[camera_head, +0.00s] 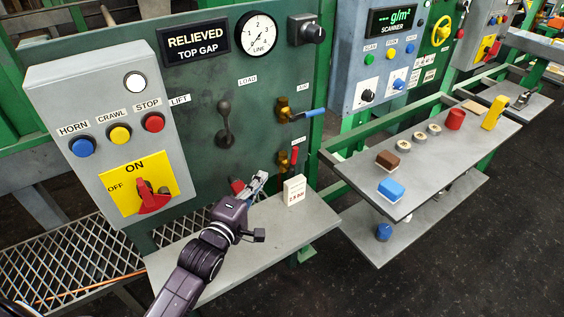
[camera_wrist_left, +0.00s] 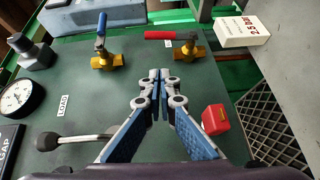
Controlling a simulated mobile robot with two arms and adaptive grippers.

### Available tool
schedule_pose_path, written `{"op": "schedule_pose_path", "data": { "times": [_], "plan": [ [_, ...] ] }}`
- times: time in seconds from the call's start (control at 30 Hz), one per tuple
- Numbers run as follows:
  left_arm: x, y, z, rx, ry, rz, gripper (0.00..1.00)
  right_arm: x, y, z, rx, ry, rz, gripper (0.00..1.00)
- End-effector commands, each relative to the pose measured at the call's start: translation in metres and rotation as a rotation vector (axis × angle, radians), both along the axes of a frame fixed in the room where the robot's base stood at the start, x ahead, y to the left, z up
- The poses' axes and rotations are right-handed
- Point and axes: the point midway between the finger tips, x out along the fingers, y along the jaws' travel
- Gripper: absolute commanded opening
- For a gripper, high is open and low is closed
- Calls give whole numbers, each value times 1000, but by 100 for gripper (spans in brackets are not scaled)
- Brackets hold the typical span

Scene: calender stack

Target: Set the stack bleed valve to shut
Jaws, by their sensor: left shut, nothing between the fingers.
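The brass valve with the red lever (camera_head: 294,156) is low on the right of the green panel, under a small label too small to read. Its lever points up, roughly in line with the brass body. In the left wrist view, this valve (camera_wrist_left: 188,50) is beyond my fingertips, its red lever pointing left. My left gripper (camera_head: 262,175) is shut and empty, in front of the panel just left of and below the valve. In the left wrist view, the closed fingertips (camera_wrist_left: 159,76) are apart from the lever. My right gripper is not in view.
Above is a brass valve with a blue lever (camera_head: 305,115) sticking out right. A white block marked 2.5 bar (camera_head: 294,190) stands on the grey shelf (camera_head: 315,221). A red block-like part (camera_wrist_left: 215,119) is right of my fingers. A grey load lever (camera_head: 225,125) is on the panel.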

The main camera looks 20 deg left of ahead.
Motion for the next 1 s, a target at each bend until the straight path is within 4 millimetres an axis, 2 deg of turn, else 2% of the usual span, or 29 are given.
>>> {"op": "schedule_pose_path", "data": {
  "times": [0.1,0.4,0.5,0.7,1.0],
  "plan": [
    [23,-2,2,1,-2,-1,0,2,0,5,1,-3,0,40],
    [75,-5,-2,2,-2,0,0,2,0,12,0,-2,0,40],
    [85,-19,-4,-4,1,-2,0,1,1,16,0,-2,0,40],
    [97,-33,-7,-2,1,-1,0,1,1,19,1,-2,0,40],
    [99,-36,-8,0,0,-1,0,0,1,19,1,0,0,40]
  ]
}}
